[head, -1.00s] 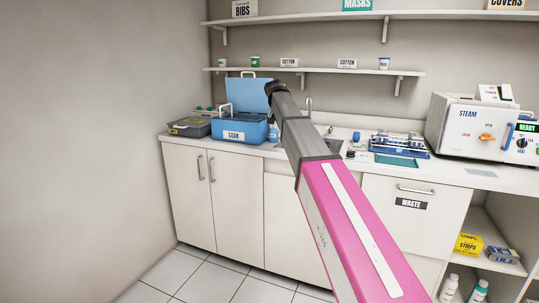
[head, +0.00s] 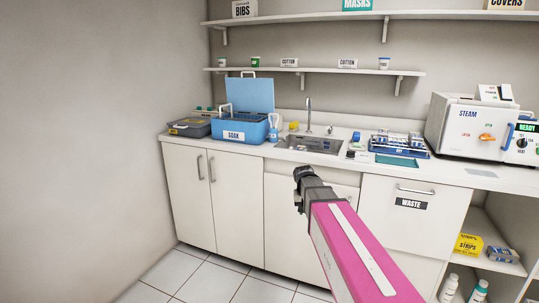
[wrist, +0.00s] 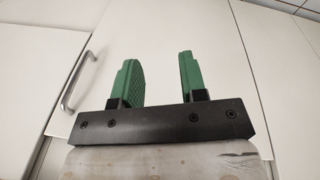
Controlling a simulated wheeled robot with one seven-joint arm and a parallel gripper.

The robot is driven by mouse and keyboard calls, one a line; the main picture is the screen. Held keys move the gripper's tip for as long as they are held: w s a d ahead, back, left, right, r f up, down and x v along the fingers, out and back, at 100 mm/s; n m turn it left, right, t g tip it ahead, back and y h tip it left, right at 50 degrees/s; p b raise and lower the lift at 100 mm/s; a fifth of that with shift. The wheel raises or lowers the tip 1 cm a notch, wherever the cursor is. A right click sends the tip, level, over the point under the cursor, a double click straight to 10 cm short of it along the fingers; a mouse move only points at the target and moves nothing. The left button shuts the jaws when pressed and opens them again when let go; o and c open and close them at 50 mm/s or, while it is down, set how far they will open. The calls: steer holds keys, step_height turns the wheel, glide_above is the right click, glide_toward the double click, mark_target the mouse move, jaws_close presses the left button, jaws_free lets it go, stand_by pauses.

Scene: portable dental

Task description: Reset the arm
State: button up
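My gripper (wrist: 158,80) shows in the wrist view with two green fingers standing apart and nothing between them. It faces a white cabinet front. In the head view my pink and grey arm reaches in from the lower right, and its dark end is in front of the cabinet doors, below the counter edge. The fingers themselves cannot be made out in the head view.
The counter (head: 460,178) holds a blue SOAK box (head: 233,135) with its lid up, a grey bin (head: 190,127), a sink (head: 310,144), a blue rack (head: 400,146) and a STEAM unit (head: 470,125). A WASTE drawer (head: 412,203) is right of my arm. Shelves hang above.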

steer(key=s+d+f, duration=0.1)
steer(key=s+f, duration=0.5)
steer(key=s, duration=0.3)
steer(key=s+d+f+n+g+y, duration=0.1)
steer(key=s+d+f, duration=0.1)
steer(key=s+f, duration=0.5)
steer(key=shift+s+d+y, duration=0.15)
steer(key=shift+s+y, duration=0.15)
steer(key=shift+s, duration=0.85)
